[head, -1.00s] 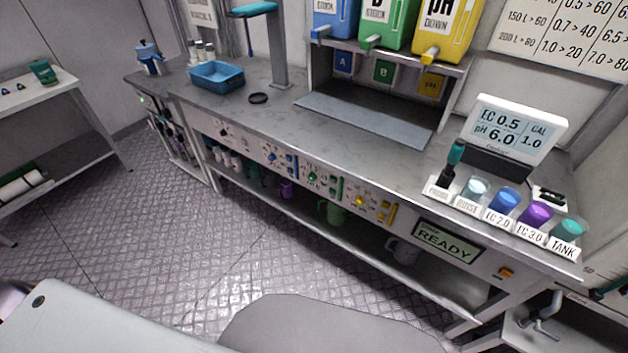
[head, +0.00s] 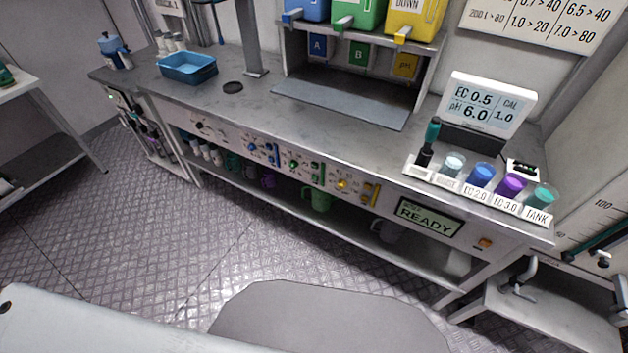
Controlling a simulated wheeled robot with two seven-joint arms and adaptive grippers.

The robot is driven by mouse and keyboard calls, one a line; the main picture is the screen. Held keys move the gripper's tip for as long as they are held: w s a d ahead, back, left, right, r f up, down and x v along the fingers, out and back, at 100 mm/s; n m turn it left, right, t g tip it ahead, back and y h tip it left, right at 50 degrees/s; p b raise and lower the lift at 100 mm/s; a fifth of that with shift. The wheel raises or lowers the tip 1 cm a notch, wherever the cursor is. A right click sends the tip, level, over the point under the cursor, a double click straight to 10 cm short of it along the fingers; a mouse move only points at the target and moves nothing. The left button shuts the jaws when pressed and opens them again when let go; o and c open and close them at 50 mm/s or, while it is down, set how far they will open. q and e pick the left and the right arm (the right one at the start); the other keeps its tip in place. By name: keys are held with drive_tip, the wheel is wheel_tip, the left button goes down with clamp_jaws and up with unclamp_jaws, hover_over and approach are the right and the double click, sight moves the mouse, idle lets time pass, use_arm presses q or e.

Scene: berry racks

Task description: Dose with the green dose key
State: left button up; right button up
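The front panel (head: 218,134) of the bench carries blue, green and yellow controls. The green set, in the middle, has a green round knob (head: 293,165) and an upright green bar (head: 317,173) to its right. Which of these is the dose key is too small to tell. A display (head: 429,218) right of the yellow controls reads READY. Neither of my grippers is in view.
A meter (head: 485,105) shows EC 0.5 and pH 6.0. A probe (head: 428,142) and several cups stand in front of it. A blue tray (head: 187,68) sits on the bench's left part. Jugs stand on the lower shelf. The floor (head: 150,260) before the bench is clear.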

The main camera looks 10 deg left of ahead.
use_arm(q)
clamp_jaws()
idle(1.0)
